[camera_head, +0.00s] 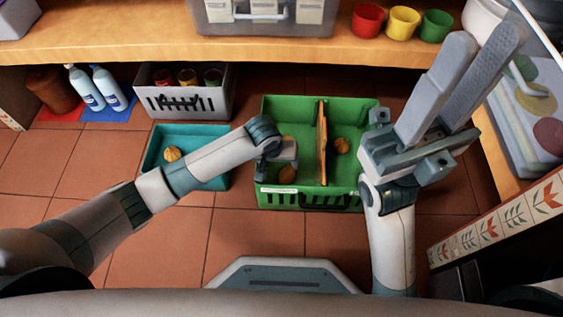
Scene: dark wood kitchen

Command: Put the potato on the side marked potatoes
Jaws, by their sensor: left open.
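A green crate (335,188) stands on the floor, split by an upright wooden divider (321,142). A round orange-brown vegetable (342,146) lies in its right compartment. Another (287,174) lies in the left compartment, and a third is partly hidden behind my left gripper. One more (172,154) lies in the teal tray (212,182) to the left. A pale label (290,190) is on the crate's front left; its writing is too small to read. My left gripper (287,158) is open over the left compartment, its fingers partly hidden. My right gripper (486,38) is raised right of the crate, apart from it.
A grey basket (186,103) with jars and two bottles (98,88) stand behind the tray. A wooden shelf (150,47) runs along the back, holding red, yellow and green cups (403,22). A tiled panel (497,228) stands at the right. The floor in front is clear.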

